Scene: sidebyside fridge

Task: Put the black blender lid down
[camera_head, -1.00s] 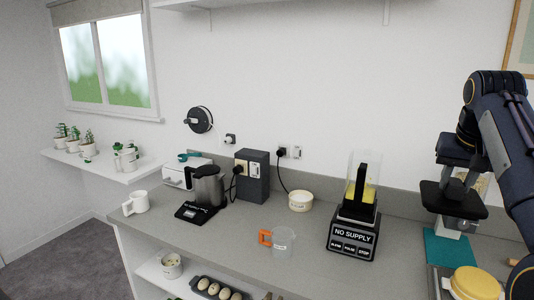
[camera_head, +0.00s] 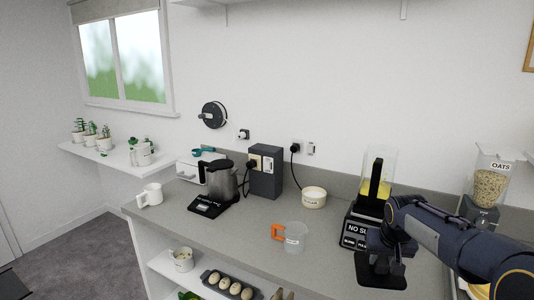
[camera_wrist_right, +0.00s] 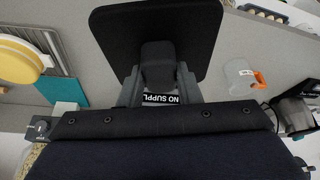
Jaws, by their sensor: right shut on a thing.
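The black blender lid (camera_head: 380,274) is a flat square plate with a knob. My right gripper (camera_head: 392,246) is shut on its knob and holds it in front of the blender, at the counter's right part. In the right wrist view the lid (camera_wrist_right: 150,22) fills the top middle, its knob between the fingers of my right gripper (camera_wrist_right: 158,85). The blender (camera_head: 391,160) has a clear jar with yellow contents and a black base, partly hidden by my right arm. Whether the lid touches the counter I cannot tell. My left gripper is not in view.
The grey counter (camera_head: 258,240) is clear left of the measuring jug (camera_head: 294,238) with an orange handle. A sugar bowl (camera_head: 313,196), a dark box, a kettle (camera_head: 221,180) and a white mug stand further left. An oats dispenser (camera_head: 489,185) stands at right.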

